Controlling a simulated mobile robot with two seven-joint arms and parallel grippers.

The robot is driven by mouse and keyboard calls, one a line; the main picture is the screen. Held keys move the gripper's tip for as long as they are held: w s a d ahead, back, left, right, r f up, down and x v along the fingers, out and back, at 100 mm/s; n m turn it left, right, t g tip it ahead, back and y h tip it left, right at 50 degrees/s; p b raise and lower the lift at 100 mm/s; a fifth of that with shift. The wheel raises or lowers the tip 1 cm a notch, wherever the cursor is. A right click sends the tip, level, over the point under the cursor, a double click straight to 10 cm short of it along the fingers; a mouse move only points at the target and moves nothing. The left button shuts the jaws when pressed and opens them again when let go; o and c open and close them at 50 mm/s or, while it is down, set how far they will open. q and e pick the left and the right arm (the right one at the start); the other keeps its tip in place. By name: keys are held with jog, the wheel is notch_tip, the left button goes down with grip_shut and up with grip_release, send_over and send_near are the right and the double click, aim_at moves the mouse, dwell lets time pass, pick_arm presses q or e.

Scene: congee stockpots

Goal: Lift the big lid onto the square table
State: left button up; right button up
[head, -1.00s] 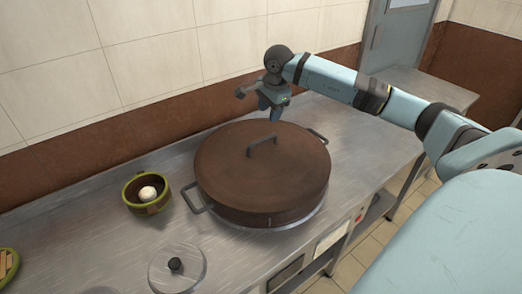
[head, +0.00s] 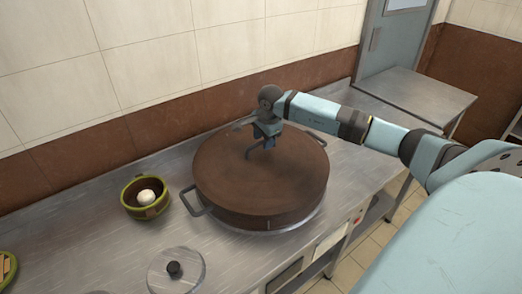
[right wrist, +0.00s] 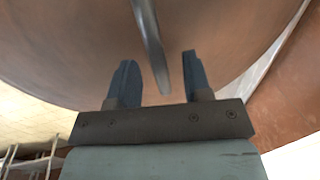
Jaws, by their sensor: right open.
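The big brown round lid (head: 285,180) lies on the wide pot on the metal counter. Its arched handle (head: 250,153) is partly hidden by my right gripper (head: 266,136), which is just above it. In the right wrist view, the gripper (right wrist: 159,68) is open, with the lid handle (right wrist: 148,35) reaching between its two blue fingers, apparently not gripped. The lid (right wrist: 60,40) fills the background there. A square metal table (head: 425,93) stands at the back right, its top bare. My left gripper is not in view.
A green-rimmed bowl (head: 132,208) with a white ball-like item stands left of the pot. A tiled wall (head: 150,65) runs behind the counter (head: 95,240).

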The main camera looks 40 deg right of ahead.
grip_shut()
jog(key=shift+r, duration=0.1)
dwell(1.2)
